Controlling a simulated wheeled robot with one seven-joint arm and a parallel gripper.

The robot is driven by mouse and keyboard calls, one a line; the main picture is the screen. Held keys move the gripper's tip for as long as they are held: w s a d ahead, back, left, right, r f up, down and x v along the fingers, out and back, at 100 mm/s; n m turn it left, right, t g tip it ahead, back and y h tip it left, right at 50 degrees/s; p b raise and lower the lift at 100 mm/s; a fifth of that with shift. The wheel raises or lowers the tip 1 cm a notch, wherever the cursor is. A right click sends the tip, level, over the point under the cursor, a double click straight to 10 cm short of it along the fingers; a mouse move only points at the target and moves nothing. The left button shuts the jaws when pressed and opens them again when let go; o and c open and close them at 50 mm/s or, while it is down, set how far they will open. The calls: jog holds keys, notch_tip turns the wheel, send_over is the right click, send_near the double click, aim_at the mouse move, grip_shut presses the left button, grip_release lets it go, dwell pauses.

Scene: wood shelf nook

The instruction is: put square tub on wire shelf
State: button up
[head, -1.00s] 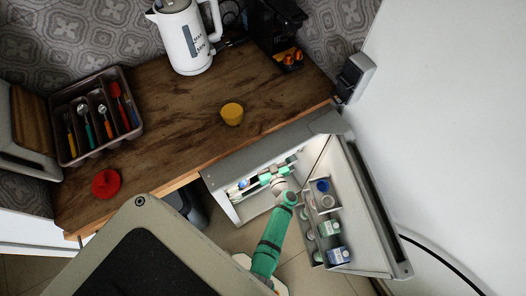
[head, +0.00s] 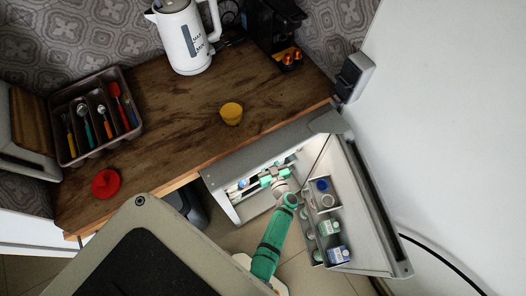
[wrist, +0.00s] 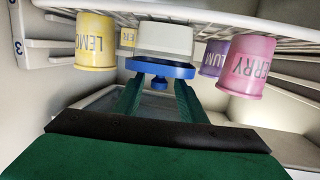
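In the wrist view, the square tub (wrist: 165,38) is white with a blue lid and a small blue knob. The picture is upside down, so the tub stands on the white wire shelf (wrist: 262,32) with its lid toward the bottom of the picture. My gripper (wrist: 159,86) is open, its green fingers apart on either side of the knob and the tips close to the lid. I cannot tell whether they touch it. In the head view my gripper (head: 274,176) is inside the open fridge (head: 225,177); the tub cannot be made out there.
A yellow lemon cup (wrist: 95,42), a purple plum cup (wrist: 212,58) and a pink cup (wrist: 247,66) stand near the tub. The open fridge door (head: 372,235) holds several jars. A wooden counter (head: 175,115) bears a kettle (head: 184,38) and cutlery tray (head: 136,112).

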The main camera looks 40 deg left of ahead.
jog(key=v, duration=1.1)
jog(key=s+d+f+m+h, duration=0.5)
jog(key=s+d+h, duration=0.1)
jog(key=s, duration=0.5)
jog(key=s+d+r+m+t+h, duration=0.1)
jog(key=s+d+r+m+h, duration=0.3)
jog(key=d, duration=0.3)
jog(key=s+d+r+m+t+h, duration=0.1)
jog(key=s+d+r+t, duration=0.1)
jog(key=r, duration=0.8)
jog(key=s+d+r+t+h, duration=0.1)
jog(key=s+d+r+t, duration=0.1)
jog(key=r, duration=0.8)
jog(key=s+d+r+m+t+h, duration=0.1)
jog(key=s+d+r, duration=0.1)
jog(key=r, duration=0.8)
jog(key=shift+s+d+r+m+t+h, duration=0.3)
jog(key=shift+d+t+h, duration=0.1)
jog(key=shift+d, duration=0.15)
jog(key=shift+f, duration=0.1)
